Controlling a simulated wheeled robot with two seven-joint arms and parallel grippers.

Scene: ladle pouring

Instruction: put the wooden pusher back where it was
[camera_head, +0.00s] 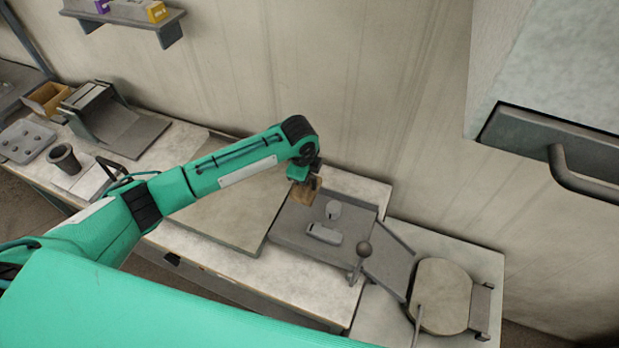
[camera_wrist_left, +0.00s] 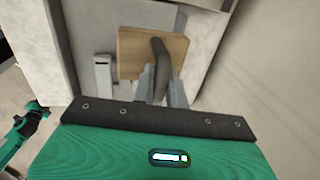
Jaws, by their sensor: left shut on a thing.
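The wooden pusher, a flat wooden block with a dark curved handle, shows in the wrist view (camera_wrist_left: 129,55). My left gripper (camera_wrist_left: 163,86) is shut on its handle. In the head view, the wooden pusher (camera_head: 303,192) hangs below my left gripper (camera_head: 306,174), at the back left part of a grey tray (camera_head: 285,234). I cannot tell whether the block touches the tray. My right gripper is not in view.
A flat board (camera_head: 222,217) lies to the left. The wall is close behind.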

